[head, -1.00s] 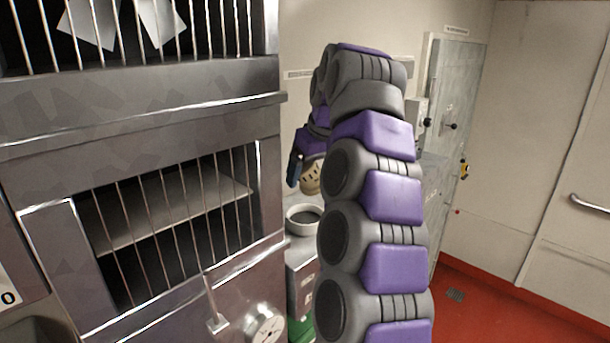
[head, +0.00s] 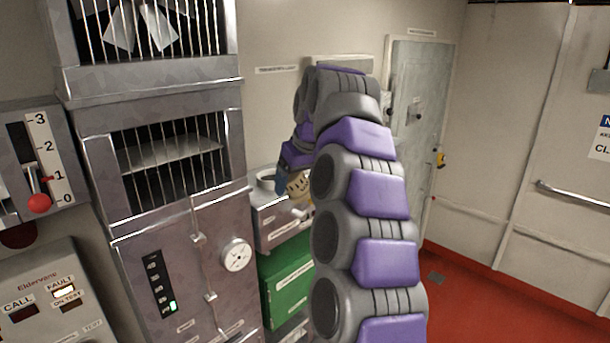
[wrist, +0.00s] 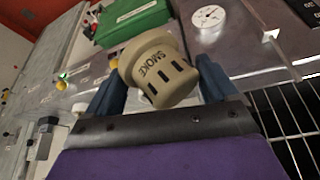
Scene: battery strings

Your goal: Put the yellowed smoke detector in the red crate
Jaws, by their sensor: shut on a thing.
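The yellowed smoke detector (wrist: 158,70) is a tan, slotted cylinder marked "SMOKE". My gripper (wrist: 163,92) is shut on it, with a blue finger on each side in the wrist view. In the head view the detector (head: 299,185) shows small at the end of my purple and grey arm, partly hidden by it, in front of the grey cabinets. The gripper (head: 288,184) shows only in part there. No red crate shows in either view.
A barred metal cabinet (head: 180,215) with a dial stands at left. A green box (head: 287,290) sits below a grey unit with a round white-rimmed opening (head: 266,180). Red floor (head: 480,290) is open at right. A lever panel (head: 38,165) is at far left.

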